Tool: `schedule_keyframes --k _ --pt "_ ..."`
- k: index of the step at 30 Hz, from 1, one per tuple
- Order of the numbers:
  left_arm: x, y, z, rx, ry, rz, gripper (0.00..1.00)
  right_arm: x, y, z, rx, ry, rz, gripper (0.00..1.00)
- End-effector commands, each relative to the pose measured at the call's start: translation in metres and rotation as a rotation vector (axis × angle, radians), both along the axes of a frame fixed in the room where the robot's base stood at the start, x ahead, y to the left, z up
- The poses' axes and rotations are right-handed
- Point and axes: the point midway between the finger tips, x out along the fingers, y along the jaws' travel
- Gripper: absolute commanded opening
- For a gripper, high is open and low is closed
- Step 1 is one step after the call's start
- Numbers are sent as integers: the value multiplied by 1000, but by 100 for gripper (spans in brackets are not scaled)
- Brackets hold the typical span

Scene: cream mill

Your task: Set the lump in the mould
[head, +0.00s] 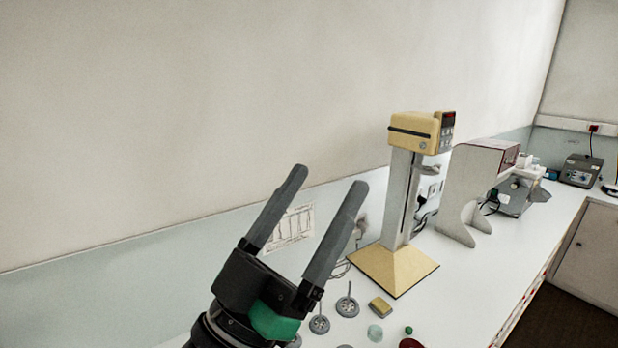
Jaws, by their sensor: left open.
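My left gripper (327,178) is raised at the lower middle of the head view, fingers apart and pointing up, with nothing between them. Small items lie on the white bench to its right: a small green lump (408,330), a pale green rounded piece (375,332) and a dark red piece (411,343) cut by the bottom edge. I cannot tell for certain which is the task's lump. I cannot pick out the mould. My right gripper is not in view.
A tan and grey stand mixer (404,190) rises from a square base behind the small items. A yellow block (380,306) and grey discs with rods (347,303) lie before it. A white machine (475,190) and other devices stand further right. The bench's right front is clear.

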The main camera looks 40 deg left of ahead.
Motion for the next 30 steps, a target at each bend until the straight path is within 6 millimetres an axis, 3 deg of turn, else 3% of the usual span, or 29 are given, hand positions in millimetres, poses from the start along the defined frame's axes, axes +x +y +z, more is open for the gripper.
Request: schedule_keyframes --k 1,3,5,8,20,26,28,30 --pt "-15 -10 27 12 -60 -23 81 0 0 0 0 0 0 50" --pt "-28 -18 49 25 -109 -40 81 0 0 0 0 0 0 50" --pt "-34 -22 57 32 -129 -48 81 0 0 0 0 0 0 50" --pt "-36 -23 60 34 -136 -49 88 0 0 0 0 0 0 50" --pt "-41 -21 64 -16 -165 -93 88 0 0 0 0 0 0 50" --pt "-113 7 109 -130 -597 -66 88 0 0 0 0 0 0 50" --pt "-141 0 114 -65 -778 -22 88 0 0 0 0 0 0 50" --pt "-155 -24 110 84 -910 10 88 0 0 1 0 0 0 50"
